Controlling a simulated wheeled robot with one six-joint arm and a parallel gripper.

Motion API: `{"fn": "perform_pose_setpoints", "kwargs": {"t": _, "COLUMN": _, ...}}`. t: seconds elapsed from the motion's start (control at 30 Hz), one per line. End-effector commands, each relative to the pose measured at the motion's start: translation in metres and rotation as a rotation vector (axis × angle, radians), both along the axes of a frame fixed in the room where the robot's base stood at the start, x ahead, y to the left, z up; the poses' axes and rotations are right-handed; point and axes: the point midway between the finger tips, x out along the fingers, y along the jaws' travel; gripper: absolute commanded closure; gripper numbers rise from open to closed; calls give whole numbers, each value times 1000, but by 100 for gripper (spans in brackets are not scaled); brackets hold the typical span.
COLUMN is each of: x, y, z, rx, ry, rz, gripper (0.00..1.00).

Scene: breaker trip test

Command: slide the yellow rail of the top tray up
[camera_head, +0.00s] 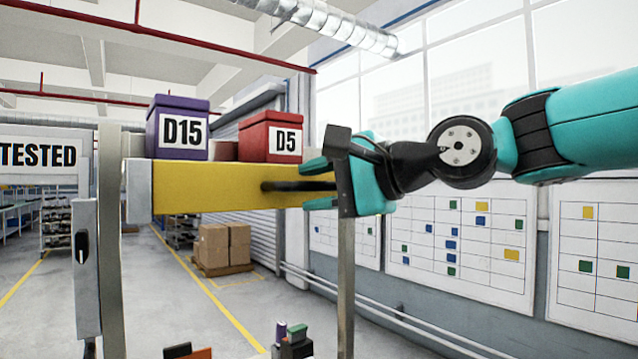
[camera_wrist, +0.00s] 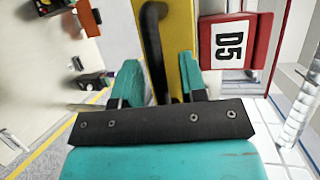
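The yellow rail (camera_head: 210,188) is a broad bar along the front of the top tray, level in the head view. It also shows in the wrist view (camera_wrist: 180,30). A dark handle (camera_head: 285,186) stands out from its right part. The handle also shows in the wrist view (camera_wrist: 152,40). My gripper (camera_head: 318,184) is at the right end of the rail, with one teal finger above the handle and one below. In the wrist view my gripper (camera_wrist: 160,75) is open, with the handle between its fingers and a gap on each side. Contact with the rail cannot be told.
A purple box marked D15 (camera_head: 179,130) and a red box marked D5 (camera_head: 271,137) sit above the rail. A grey upright post (camera_head: 346,270) stands by my gripper and partly hides it. Small items (camera_head: 292,342) are lower down. Cartons (camera_head: 223,246) stand on the floor behind.

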Motion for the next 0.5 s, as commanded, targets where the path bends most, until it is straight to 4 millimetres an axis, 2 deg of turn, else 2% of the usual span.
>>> {"fn": "perform_pose_setpoints", "kwargs": {"t": 0.07, "x": 0, "y": 0, "z": 0, "rx": 0, "ry": 0, "rz": 0, "gripper": 61}}
{"fn": "perform_pose_setpoints", "kwargs": {"t": 0.23, "x": 0, "y": -1, "z": 0, "rx": 0, "ry": 0, "rz": 0, "gripper": 98}}
{"fn": "perform_pose_setpoints", "kwargs": {"t": 0.5, "x": 0, "y": -1, "z": 5, "rx": 0, "ry": 0, "rz": 0, "gripper": 100}}
